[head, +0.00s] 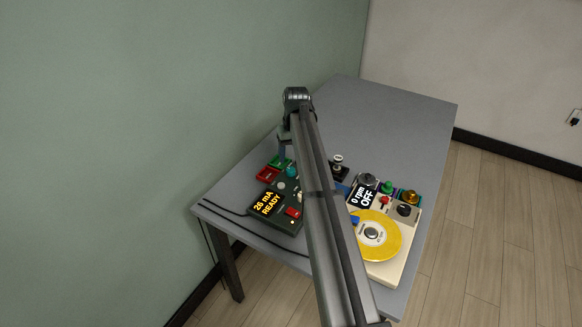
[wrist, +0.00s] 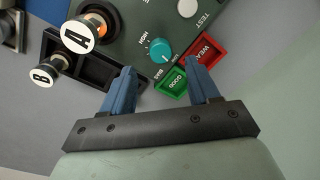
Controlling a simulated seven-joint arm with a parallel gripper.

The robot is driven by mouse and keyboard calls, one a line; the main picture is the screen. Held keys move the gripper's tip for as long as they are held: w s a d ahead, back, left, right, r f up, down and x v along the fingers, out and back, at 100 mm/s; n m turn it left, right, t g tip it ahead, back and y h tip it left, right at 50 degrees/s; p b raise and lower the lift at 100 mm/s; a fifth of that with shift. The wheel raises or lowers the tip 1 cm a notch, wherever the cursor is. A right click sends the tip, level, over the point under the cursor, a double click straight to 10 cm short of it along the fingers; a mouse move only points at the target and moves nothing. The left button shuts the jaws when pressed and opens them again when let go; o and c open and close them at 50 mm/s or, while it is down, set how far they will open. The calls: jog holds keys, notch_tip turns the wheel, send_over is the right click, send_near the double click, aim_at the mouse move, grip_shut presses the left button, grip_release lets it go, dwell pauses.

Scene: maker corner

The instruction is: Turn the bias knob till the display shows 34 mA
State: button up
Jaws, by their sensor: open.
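The bias knob (wrist: 160,50) is teal with a white scale around it, on a dark green tester panel. It also shows in the head view (head: 292,171), beside the arm. The tester's display (head: 267,202) reads "26 mA READY" in yellow. My gripper (wrist: 162,74) is open, with its two blue fingers apart and nothing between them. In the wrist view the knob lies just beyond the fingertips, roughly between their lines; no contact shows.
A green GOOD tray (wrist: 172,82) and a red WEAK tray (wrist: 206,50) lie near the fingers. Tubes marked A (wrist: 77,36) and B (wrist: 44,74) stand beside the knob. A white TEST button (wrist: 187,8) is near. A cream machine with a yellow disc (head: 384,240) stands right.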

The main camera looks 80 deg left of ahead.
aim_at(291, 170)
jog(key=shift+s+f, duration=0.15)
jog(key=shift+f, duration=2.75)
jog(key=c, duration=1)
